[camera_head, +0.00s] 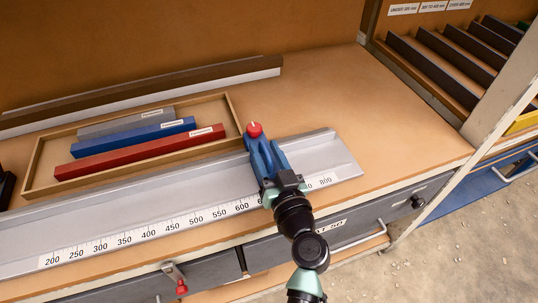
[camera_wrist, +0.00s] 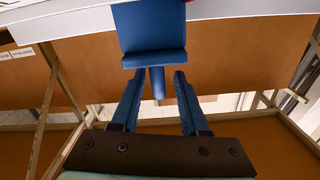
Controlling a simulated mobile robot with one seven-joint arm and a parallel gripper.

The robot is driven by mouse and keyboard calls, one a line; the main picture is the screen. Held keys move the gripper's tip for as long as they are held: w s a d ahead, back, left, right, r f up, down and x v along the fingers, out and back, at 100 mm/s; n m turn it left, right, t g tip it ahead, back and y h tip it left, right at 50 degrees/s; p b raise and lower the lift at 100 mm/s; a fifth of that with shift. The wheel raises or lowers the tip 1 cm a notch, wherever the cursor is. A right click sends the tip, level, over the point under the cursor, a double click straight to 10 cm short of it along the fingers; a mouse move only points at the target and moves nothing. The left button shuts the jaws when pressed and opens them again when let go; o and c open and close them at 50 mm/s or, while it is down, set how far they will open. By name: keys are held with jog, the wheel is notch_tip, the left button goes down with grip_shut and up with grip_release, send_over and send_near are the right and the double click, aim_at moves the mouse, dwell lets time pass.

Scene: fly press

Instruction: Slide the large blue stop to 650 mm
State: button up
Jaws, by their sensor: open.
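The large blue stop (camera_head: 257,153), with a red knob (camera_head: 254,130) on top, sits on the grey measuring rail (camera_head: 130,213). It stands to the right of the 600 mark on the white scale (camera_head: 150,232). My gripper covers the marks beside it, so its exact reading is hidden. My gripper (camera_head: 274,158) is at the front of the stop. In the wrist view the blue stop (camera_wrist: 152,28) is straight ahead, and its narrow stem (camera_wrist: 158,83) lies between my open fingers (camera_wrist: 156,78). Gaps show on both sides of the stem.
A wooden tray (camera_head: 236,112) with grey, blue and red bars lies behind the rail. A long dark bar (camera_head: 140,92) lies at the back. A small clamp with a red end (camera_head: 178,279) hangs at the front edge. The bench top at right is clear.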

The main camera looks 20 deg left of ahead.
jog(key=b+v, duration=0.2)
jog(key=v, duration=1.1)
jog(key=w+r+t+h, duration=0.2)
jog(key=w+r, duration=0.1)
jog(key=r, duration=0.9)
jog(key=w+r+t+h, duration=0.1)
jog(key=w+r+t, duration=0.25)
jog(key=r, duration=0.85)
jog(key=s+d+r+m+t+h, duration=0.15)
jog(key=s+r, duration=0.25)
jog(key=r, duration=0.4)
jog(key=s+d+r+m+t+h+p, duration=0.1)
jog(key=s+r+m+t+h, duration=0.2)
jog(key=r, duration=0.6)
jog(key=s+d+r+t+h, duration=0.2)
jog(key=s+r+t+h, duration=0.15)
jog(key=r, duration=0.45)
notch_tip(320, 180, up, 12)
jog(key=g+y+p, duration=0.1)
jog(key=p, duration=1.2)
jog(key=shift+a, duration=0.1)
